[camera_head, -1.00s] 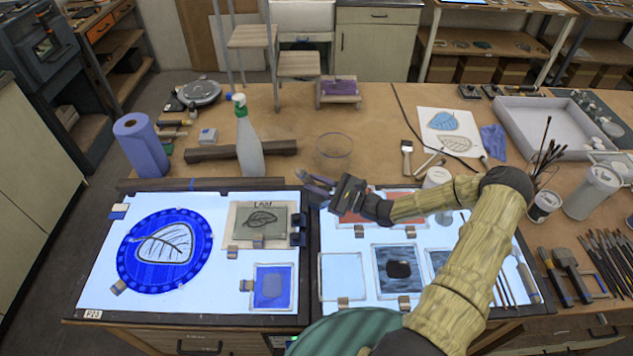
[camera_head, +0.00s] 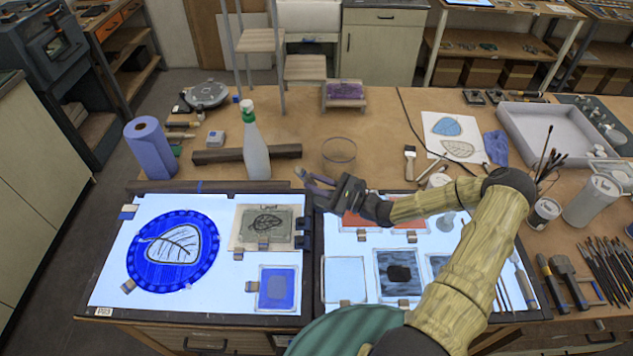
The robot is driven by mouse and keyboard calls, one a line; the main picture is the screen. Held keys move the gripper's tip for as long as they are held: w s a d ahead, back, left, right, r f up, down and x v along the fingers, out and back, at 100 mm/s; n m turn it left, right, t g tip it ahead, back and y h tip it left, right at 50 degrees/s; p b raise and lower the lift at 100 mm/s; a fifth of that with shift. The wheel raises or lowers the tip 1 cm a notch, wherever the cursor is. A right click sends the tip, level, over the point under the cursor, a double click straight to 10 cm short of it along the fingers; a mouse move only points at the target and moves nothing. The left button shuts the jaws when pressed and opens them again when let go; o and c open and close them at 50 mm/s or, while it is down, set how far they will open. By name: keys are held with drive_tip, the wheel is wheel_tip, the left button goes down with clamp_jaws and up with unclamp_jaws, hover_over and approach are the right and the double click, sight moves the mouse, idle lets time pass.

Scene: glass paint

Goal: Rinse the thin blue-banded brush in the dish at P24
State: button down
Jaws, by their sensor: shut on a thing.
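My gripper (camera_head: 318,186) hangs above the back edge of the work tables, near the gap between the two lit panels. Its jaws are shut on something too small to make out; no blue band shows. A clear round glass dish (camera_head: 339,152) stands on the brown bench just behind my gripper, apart from it. I see no P24 label, so I cannot tell whether this is the dish at P24. Several thin brushes (camera_head: 503,294) lie at the right of the right lit panel; their bands are too small to read.
A spray bottle (camera_head: 255,143) and a dark bar (camera_head: 222,156) stand left of the dish. A blue roll (camera_head: 150,149) is farther left. A brush cup (camera_head: 544,211) and a white canister (camera_head: 592,196) are at right. The left lit panel (camera_head: 112,270) bears a blue glass roundel.

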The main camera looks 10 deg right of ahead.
drive_tip(key=shift+s+r, duration=0.15)
drive_tip(key=shift+r, duration=0.05)
drive_tip(key=shift+r, duration=0.1)
drive_tip(key=shift+r+p, duration=1.9)
drive_tip(key=shift+r, duration=0.25)
